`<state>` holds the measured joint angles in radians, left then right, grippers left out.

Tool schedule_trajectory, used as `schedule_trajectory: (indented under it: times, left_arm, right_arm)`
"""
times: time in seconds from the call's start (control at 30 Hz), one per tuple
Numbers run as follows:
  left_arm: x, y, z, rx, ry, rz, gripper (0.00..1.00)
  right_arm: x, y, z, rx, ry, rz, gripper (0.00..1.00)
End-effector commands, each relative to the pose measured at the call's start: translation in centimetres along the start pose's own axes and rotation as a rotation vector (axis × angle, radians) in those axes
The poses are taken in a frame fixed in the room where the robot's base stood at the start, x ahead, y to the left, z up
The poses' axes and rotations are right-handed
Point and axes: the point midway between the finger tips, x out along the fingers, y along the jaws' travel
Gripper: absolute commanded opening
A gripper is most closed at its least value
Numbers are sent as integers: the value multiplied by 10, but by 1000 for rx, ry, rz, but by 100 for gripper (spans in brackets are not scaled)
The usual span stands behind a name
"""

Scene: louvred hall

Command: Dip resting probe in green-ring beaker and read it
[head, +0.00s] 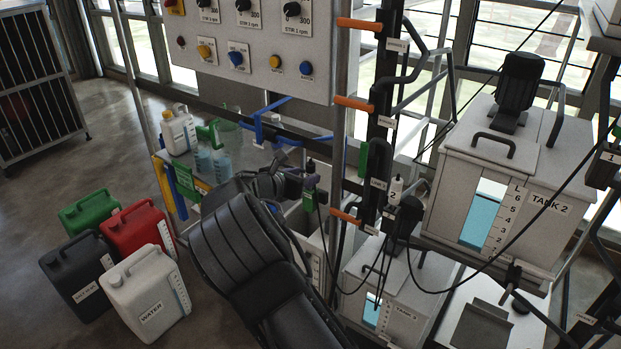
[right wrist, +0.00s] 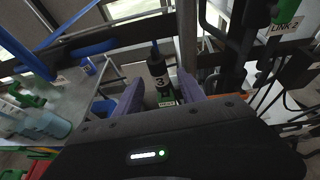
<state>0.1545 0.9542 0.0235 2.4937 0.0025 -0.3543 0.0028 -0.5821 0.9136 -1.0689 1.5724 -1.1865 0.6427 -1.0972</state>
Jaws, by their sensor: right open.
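A black probe marked 3 (right wrist: 157,72) stands upright in a green holder at the rail; its top also shows in the head view (head: 311,167). My right gripper (right wrist: 158,88) is open, with its purple fingers on either side of the probe and a visible gap around it. In the head view the right gripper (head: 293,182) is just left of the probe. Beakers with blue liquid (head: 221,163) stand on the bench at left, with green parts (head: 208,132) beside them; I cannot clearly tell which beaker has a green ring. My left gripper is not in view.
A white jug (head: 179,130) stands on the bench. Tank 2 (head: 500,190) is at right. The control panel (head: 250,45) overhangs the bench. Several canisters (head: 145,290) stand on the floor.

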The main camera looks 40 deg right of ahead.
Motion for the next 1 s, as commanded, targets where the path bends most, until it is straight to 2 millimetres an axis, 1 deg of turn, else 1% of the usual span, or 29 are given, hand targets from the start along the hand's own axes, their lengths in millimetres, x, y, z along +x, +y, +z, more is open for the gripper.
schedule_trajectory:
  times: [0.03,0.13,0.33,0.47,1.0]
  left_arm:
    - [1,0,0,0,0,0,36]
    - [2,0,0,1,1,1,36]
    - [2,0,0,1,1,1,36]
    - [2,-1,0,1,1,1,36]
    - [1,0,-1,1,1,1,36]
  right_arm:
    - [8,-1,0,0,0,-3,47]
    - [20,-1,0,-1,0,-1,47]
    - [35,0,0,-1,0,0,47]
    - [38,0,1,-1,0,0,47]
    - [38,0,1,0,0,1,47]
